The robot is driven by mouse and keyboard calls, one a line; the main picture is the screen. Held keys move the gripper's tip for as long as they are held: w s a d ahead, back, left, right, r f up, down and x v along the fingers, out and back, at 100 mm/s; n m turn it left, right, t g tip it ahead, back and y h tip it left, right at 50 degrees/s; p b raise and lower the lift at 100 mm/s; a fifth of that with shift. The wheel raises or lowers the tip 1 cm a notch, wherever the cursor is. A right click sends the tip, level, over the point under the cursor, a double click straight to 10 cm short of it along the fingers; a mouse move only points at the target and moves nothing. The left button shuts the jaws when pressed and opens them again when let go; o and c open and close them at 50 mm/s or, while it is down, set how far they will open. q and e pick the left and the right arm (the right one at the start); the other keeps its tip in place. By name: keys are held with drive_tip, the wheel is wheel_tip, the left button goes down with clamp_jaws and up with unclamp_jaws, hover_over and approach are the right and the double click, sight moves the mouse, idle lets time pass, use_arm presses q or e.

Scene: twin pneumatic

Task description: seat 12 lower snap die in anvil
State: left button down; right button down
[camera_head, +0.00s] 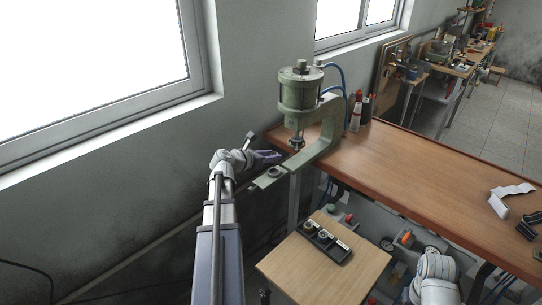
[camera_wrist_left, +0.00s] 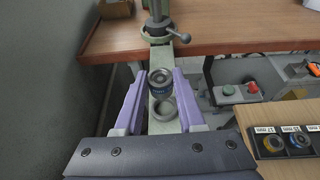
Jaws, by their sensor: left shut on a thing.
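My left gripper (camera_head: 271,156) is shut on a small round die (camera_wrist_left: 160,82), dark with a blue band, between its purple fingertips in the left wrist view (camera_wrist_left: 160,76). The die stands upright and in that view appears just beyond the ring-shaped anvil seat (camera_wrist_left: 165,108). The anvil arm (camera_head: 268,180) is part of the green press (camera_head: 301,95) at the bench edge. In the head view the fingers are beside the press, over the anvil area; the die is too small to make out there. I cannot tell the height gap between die and seat. My right gripper is out of view.
A black die tray (camera_head: 326,240) with labelled slots rests on a wooden board (camera_head: 285,262); two dies show in it. The brown bench (camera_head: 400,165) runs right, with bottles (camera_head: 356,112) behind the press. A window wall is close on the left.

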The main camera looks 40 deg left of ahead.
sight(271, 176)
use_arm(q)
drive_tip(key=shift+f+b, duration=1.5)
drive_tip(key=shift+f, duration=0.35)
drive_tip(key=shift+f+b, duration=1.3)
drive_tip(key=shift+c, duration=2.1)
unclamp_jaws()
drive_tip(key=p+v, duration=0.3)
drive_tip(key=v, duration=0.4)
drive_tip(key=shift+r, duration=0.1)
drive_tip(key=shift+s+r, duration=0.1)
drive_tip(key=shift+s, duration=0.35)
